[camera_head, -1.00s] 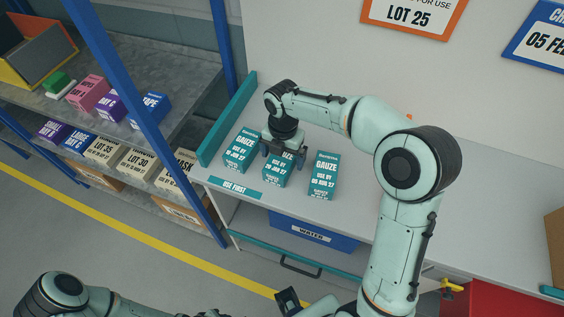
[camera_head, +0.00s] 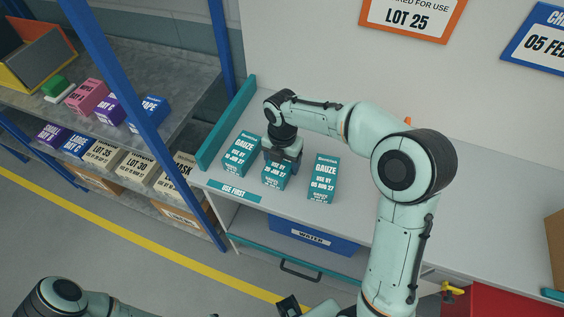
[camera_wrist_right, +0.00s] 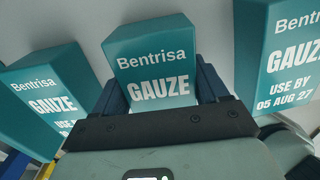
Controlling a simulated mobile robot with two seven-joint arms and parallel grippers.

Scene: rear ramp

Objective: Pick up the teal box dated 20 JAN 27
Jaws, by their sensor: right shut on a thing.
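Three teal gauze boxes stand in a row on the grey bench. The middle box (camera_head: 277,177) has a lower label that appears to read 20 JAN 27. My right gripper (camera_head: 280,160) is over it from above, shut on its upper part. In the right wrist view the held box (camera_wrist_right: 155,70) sits between the two dark fingers, its date hidden below. I cannot tell whether its base touches the bench. My left gripper (camera_head: 288,304) shows only partly at the bottom edge, and its jaws are unclear.
A teal box (camera_head: 240,154) with a June-like date stands close left. The box dated 05 AUG 27 (camera_head: 323,180) stands close right. A USE FIRST label (camera_head: 234,192) lies at the bench's front edge. A teal side rail (camera_head: 227,124) bounds the left; bench beyond the right box is clear.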

